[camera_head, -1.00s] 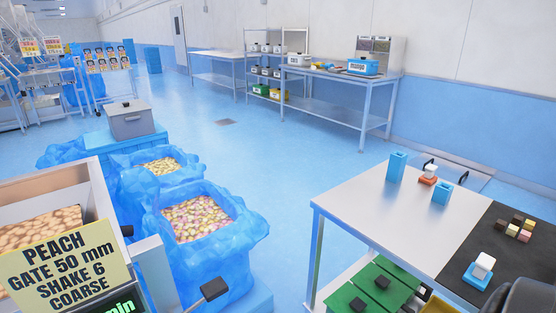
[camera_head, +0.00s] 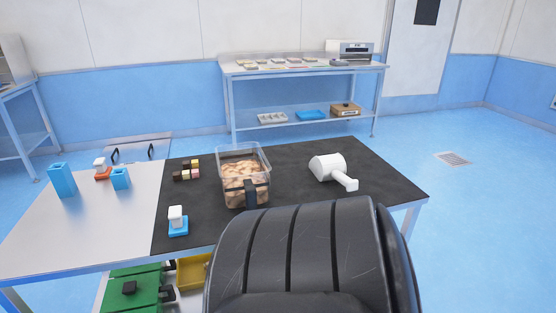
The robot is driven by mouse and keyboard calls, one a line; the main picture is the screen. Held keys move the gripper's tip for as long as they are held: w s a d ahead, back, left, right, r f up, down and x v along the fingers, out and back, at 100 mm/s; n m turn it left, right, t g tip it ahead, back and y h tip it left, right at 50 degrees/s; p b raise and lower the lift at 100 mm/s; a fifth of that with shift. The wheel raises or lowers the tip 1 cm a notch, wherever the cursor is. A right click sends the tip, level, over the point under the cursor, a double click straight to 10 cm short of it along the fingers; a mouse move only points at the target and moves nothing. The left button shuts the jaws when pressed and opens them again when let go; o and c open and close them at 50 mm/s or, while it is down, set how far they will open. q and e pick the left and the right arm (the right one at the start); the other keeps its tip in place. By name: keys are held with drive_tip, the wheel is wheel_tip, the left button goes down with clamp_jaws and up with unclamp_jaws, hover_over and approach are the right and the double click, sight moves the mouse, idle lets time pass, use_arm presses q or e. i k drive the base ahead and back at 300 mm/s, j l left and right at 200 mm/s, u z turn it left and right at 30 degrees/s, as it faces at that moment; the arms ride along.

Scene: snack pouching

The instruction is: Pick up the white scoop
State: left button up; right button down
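The white scoop (camera_head: 327,168) lies on the black mat (camera_head: 376,193) on the right part of the table. Its short handle (camera_head: 346,182) points toward the front right. It lies free, with nothing holding it. A large black ribbed part, probably a piece of my own arm, fills the bottom middle of the view in front of the table. No fingertips of my left or right gripper show.
A clear tub of tan pieces (camera_head: 245,183) stands left of the scoop. Small colored blocks (camera_head: 187,171), a blue-based white stamp (camera_head: 177,222) and blue cups (camera_head: 62,180) are further left. The mat right of the scoop is clear. A steel rack (camera_head: 305,92) stands behind.

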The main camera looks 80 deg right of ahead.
sight(331, 167)
drive_tip(key=z, duration=3.05)
